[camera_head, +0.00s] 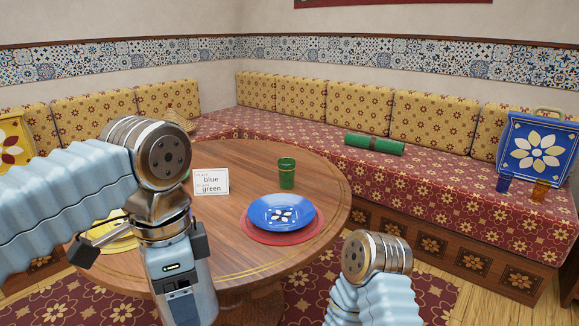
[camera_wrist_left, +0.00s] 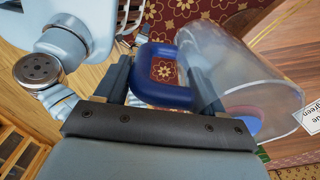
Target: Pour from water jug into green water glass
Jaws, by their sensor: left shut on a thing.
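The green water glass (camera_head: 287,173) stands upright on the round wooden table, behind the blue plate. My left gripper (camera_wrist_left: 163,82) is shut on the blue handle of the clear water jug (camera_wrist_left: 235,75); the jug's body extends to the right in the left wrist view. In the head view my left arm is raised over the table's left side and hides the jug. I cannot tell how much water it holds. My right arm shows only in part at lower right in the head view; its gripper is out of view.
The table (camera_head: 240,258) carries a blue plate (camera_head: 270,222) on a red mat, a card (camera_head: 211,182) reading blue and green, and a partly hidden yellow plate (camera_head: 118,243). A patterned bench (camera_head: 420,185) runs behind, with a blue cup (camera_head: 504,182) and an amber cup (camera_head: 540,190).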

